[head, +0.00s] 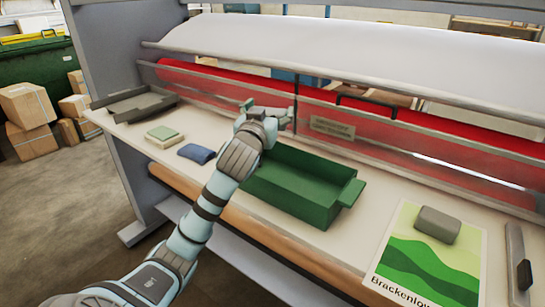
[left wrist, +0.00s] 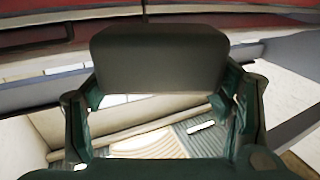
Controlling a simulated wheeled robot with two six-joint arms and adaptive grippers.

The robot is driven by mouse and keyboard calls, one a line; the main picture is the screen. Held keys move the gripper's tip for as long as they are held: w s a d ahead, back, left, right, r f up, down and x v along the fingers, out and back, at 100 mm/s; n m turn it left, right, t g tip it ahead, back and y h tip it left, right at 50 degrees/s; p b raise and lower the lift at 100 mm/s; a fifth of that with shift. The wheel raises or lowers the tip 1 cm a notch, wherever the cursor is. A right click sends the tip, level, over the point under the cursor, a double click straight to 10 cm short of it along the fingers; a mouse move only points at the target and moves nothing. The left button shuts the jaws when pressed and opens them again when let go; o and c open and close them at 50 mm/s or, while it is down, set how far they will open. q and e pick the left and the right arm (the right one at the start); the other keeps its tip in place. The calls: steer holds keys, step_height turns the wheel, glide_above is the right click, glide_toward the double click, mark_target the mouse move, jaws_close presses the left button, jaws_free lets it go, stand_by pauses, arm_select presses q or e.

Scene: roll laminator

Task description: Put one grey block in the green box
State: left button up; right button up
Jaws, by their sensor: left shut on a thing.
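My left gripper (head: 267,111) is shut on a grey block (left wrist: 158,58), which shows large and dark between the two fingers in the left wrist view. In the head view the block (head: 270,114) is small and partly hidden by the gripper. The gripper is above the bench, behind and left of the open green box (head: 340,199). The box looks empty where its inside shows, and my arm covers part of its left end. Another grey block (head: 438,223) lies on the green and white poster (head: 392,262) at the right. My right gripper is not in view.
A grey tray (head: 150,107), a folded pale green cloth (head: 164,135) and a folded blue cloth (head: 197,153) lie left of my arm. The laminator's red roller (head: 410,122) and clear guard run behind the box. A long tool (head: 516,250) lies at the far right.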

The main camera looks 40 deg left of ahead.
arm_select(q)
step_height(320, 180, down, 5)
steer(key=shift+a+f+b, duration=0.15)
steer(key=shift+b, duration=0.2)
step_height(320, 180, down, 4)
steer(key=shift+f+b, duration=0.2)
steer(key=shift+b, duration=0.25)
steer(key=shift+f+b, duration=0.4)
steer(key=shift+f, duration=0.2)
steer(key=o, duration=1.7)
steer(key=shift+s+f, duration=0.1)
